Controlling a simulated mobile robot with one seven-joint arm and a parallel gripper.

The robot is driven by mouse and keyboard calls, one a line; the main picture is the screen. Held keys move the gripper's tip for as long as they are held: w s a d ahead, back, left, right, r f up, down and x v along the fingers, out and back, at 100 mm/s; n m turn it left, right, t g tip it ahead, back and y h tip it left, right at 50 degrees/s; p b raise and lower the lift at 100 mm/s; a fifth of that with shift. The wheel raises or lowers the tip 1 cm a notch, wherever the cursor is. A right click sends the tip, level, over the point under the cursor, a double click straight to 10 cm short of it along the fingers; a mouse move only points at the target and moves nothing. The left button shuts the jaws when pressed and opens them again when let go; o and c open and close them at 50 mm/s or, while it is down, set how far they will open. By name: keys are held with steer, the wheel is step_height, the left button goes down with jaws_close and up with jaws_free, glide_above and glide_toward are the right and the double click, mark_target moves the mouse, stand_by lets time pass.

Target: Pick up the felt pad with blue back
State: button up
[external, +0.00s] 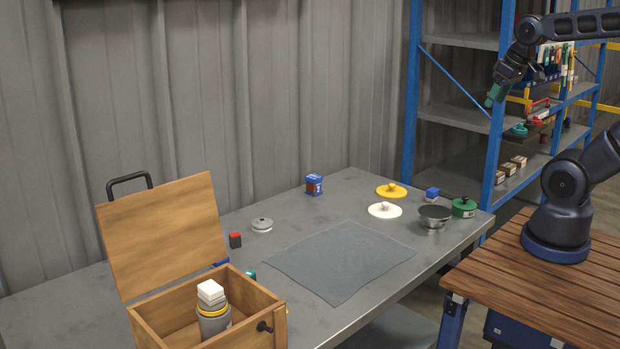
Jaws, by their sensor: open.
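A small blue block with a pale lower part (432,194) lies near the far right end of the grey bench, between the yellow disc and the green pot. It looks like the felt pad with blue back, though it is small in view. Another blue piece (221,263) shows beside the wooden box, partly hidden, and I cannot tell what it is. My gripper (492,98) is open, with green fingertips, raised at the upper right in front of the shelving. It is well above the bench and apart from the blue block.
Around the block stand a yellow disc (391,190), a white disc (385,210), a metal bowl (434,217) and a green pot (463,207). A grey mat (340,262) lies mid-bench. The open wooden box (262,296) stands at front left. Blue shelving (412,95) rises behind the bench's right end.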

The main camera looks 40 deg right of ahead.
steer(key=w+a+r+n, duration=0.2)
steer(key=w+a, duration=0.1)
steer(key=w, duration=0.4)
steer(key=w+a+r+n+g, duration=0.1)
steer(key=w+a+r, duration=0.15)
steer(key=w, duration=0.45)
steer(key=w+a+r+n, duration=0.2)
steer(key=w+a, duration=0.2)
steer(key=w, duration=0.2)
steer(key=w+a+f+n+g, duration=0.1)
steer(key=w+a+f+n, duration=0.3)
steer(key=w+a, duration=0.8)
steer(key=w+a+f+n+g, duration=0.1)
steer(key=w+a+f+n, duration=0.2)
steer(key=w+a+f, duration=0.65)
steer(key=n+g, duration=0.2)
steer(key=n, duration=0.4)
glide_above(220, 262)
steer(key=w+d, duration=0.1)
steer(key=w, duration=0.1)
step_height(220, 262, down, 27)
step_height(220, 262, down, 10)
steer(key=shift+d+f, duration=0.1)
steer(key=shift+f, duration=0.15)
